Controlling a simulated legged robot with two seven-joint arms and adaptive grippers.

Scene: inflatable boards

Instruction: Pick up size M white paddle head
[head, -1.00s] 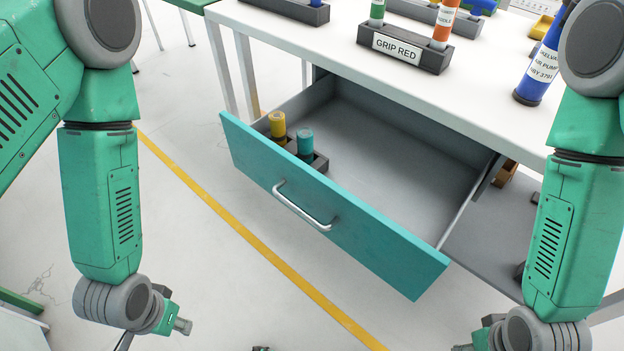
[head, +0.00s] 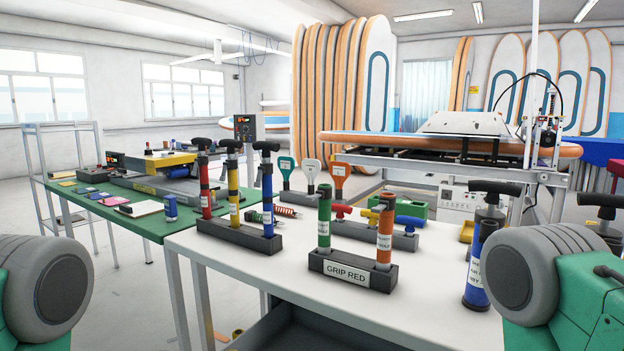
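A white paddle head (head: 311,168) stands upright toward the back of the white table (head: 440,300), between a teal paddle head (head: 286,166) and an orange paddle head (head: 339,171). Its size marking is too small to read. The lower ends of these pieces are partly hidden by dark holders and other items. My grippers are both out of view. Only rounded joints of my arms show at the lower left and lower right corners.
A blue pump (head: 476,270) stands at right. A green table (head: 140,215) is at left. The drawer (head: 290,330) is open below.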

